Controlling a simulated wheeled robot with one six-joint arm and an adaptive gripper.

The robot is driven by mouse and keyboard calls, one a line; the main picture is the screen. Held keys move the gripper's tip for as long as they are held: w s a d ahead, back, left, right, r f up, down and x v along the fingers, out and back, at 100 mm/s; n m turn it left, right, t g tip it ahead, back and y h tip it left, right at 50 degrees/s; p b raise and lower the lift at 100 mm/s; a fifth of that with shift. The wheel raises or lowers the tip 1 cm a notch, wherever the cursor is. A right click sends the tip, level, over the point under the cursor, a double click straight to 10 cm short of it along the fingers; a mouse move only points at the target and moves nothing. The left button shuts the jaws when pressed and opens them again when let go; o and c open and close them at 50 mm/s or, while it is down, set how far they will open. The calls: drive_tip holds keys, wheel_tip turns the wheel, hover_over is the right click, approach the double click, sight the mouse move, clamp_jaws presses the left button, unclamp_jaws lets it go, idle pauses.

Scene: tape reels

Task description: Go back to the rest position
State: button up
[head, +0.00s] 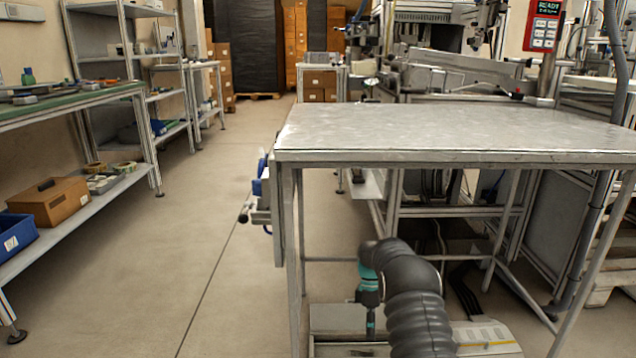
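My dark, sleeved arm rises from the bottom edge and bends over in front of the metal table (450,130). Beyond the bend, a teal and black end part that I take for my gripper (370,318) points down, below the level of the tabletop and near its front left leg. It is small and partly hidden by the arm. I cannot make out separate fingers, or whether anything is held.
The tabletop is bare, and its front edge and legs stand close to my arm. A green-topped bench (70,106) is at left, with a brown box (48,201) and a blue bin (14,236) on its lower shelf. The floor aisle (190,235) between is clear.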

drive_tip(key=s+f+m, duration=0.1)
drive_tip(key=s+m, duration=0.4)
drive_tip(key=m, duration=0.1)
drive_tip(key=s+r+m+t+p, duration=0.4)
drive_tip(key=s+r+m+t, duration=0.1)
drive_tip(key=s+r, duration=1.2)
drive_tip(key=s+r+m+t+p, duration=0.4)
drive_tip(key=s+r, duration=1.3)
drive_tip(key=r, duration=0.9)
drive_tip(key=shift+s+m+t+p, duration=0.15)
drive_tip(key=shift+m+t+p, duration=0.3)
drive_tip(key=shift+t, duration=0.55)
drive_tip(key=shift+s+r, duration=0.1)
